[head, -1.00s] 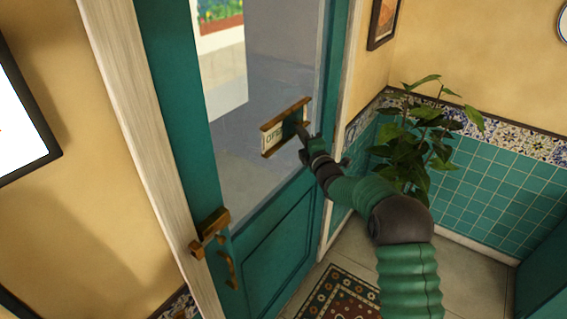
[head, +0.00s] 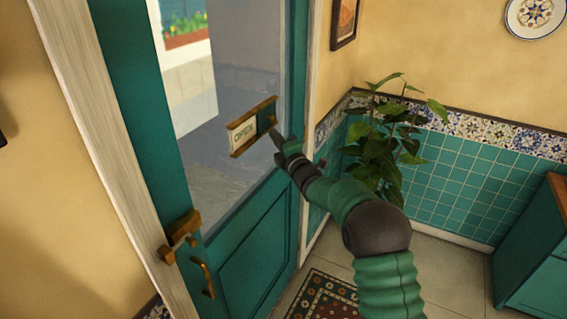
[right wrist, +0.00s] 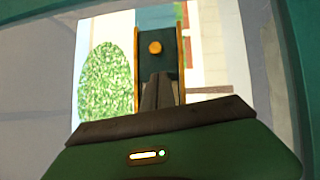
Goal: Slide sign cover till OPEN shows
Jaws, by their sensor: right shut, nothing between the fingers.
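The sign (head: 236,152) with brass rails hangs on the glass of the teal door. The word OPEN shows on its pale panel (head: 243,133) at the left. The dark green cover (head: 264,118) sits at the right end of the rails. In the right wrist view the cover (right wrist: 171,62) has a round brass knob (right wrist: 155,47). My right gripper (head: 275,137) is shut and empty, just right of the sign. In the wrist view its fingertips (right wrist: 158,76) point at the cover, below the knob; I cannot tell if they touch it. My left gripper is out of view.
A brass door handle (head: 201,272) and latch (head: 180,237) stick out at the door's left edge. A leafy plant (head: 385,140) stands right of the door, behind my right arm. A teal cabinet (head: 540,250) is at the far right. A patterned rug (head: 322,298) lies below.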

